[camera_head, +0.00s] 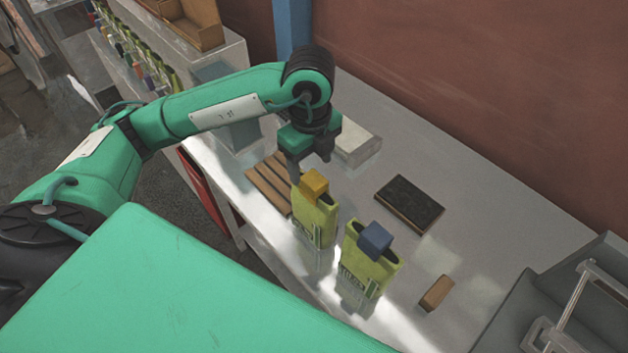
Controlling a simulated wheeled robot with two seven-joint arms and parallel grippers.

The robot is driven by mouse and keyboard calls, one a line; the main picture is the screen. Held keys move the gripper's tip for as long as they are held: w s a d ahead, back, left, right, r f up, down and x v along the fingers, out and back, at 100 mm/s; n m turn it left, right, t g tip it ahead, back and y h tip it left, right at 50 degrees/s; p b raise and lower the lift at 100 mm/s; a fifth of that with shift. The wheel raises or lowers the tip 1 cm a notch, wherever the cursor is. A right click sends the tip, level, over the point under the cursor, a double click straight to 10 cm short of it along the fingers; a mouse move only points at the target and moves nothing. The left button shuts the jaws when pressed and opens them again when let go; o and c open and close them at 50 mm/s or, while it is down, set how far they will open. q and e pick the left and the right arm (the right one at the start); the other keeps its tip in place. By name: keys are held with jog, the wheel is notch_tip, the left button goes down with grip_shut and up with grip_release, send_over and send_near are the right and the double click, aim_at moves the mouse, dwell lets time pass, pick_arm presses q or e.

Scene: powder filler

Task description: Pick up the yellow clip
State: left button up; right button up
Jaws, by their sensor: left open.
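The yellow clip (314,183) is a small orange-yellow block at the top of a green bag (316,222), which stands upright on the grey table. My left gripper (307,172) points down from the green arm, right behind and just above the yellow clip. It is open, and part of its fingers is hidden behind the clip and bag. I cannot tell whether a finger touches the clip. My right gripper is not in view.
A second green bag (365,262) with a blue clip (375,239) stands close to the right. A wooden slatted rack (268,186), a black pad (409,203) and a small brown block (436,292) lie on the table (480,225). A grey machine (560,300) stands at the right.

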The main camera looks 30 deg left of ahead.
aim_at(314, 179)
pick_arm(q)
notch_tip(314, 179, down, 2)
jog(key=shift+d+f+p, duration=0.1)
jog(key=shift+f+p, duration=0.1)
jog(key=shift+p, duration=0.3)
jog(key=f+p, duration=0.1)
jog(key=f, duration=0.1)
jog(key=f+p, duration=0.1)
jog(key=f, duration=0.1)
jog(key=shift+d, duration=0.2)
jog(key=shift+f+p, duration=0.3)
jog(key=shift+f, duration=0.1)
jog(key=shift+c, duration=0.4)
jog(key=c, duration=1)
